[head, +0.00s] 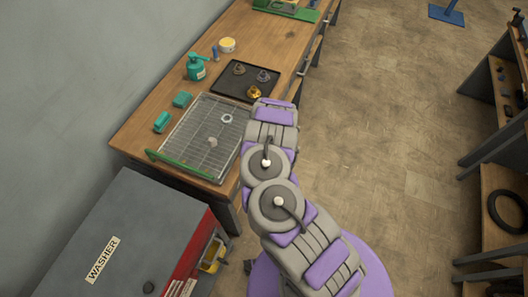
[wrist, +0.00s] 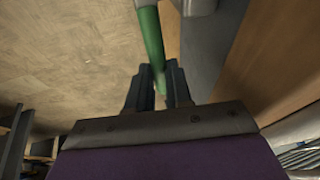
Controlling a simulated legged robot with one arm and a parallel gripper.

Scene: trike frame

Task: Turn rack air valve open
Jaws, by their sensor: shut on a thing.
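A green lever (wrist: 150,38), which looks like the handle of the rack air valve, comes down from the top of the wrist view. My gripper (wrist: 160,88) has its two dark fingers on either side of the lever's lower end and is shut on it. A grey part (wrist: 200,6) shows beside the lever's top; I cannot tell whether it is the valve body. In the head view my arm reaches to the bench's front edge, and the gripper and lever are hidden there.
A grey washer (head: 130,225) stands at the lower left. The tiled floor (head: 375,130) to the right is open.

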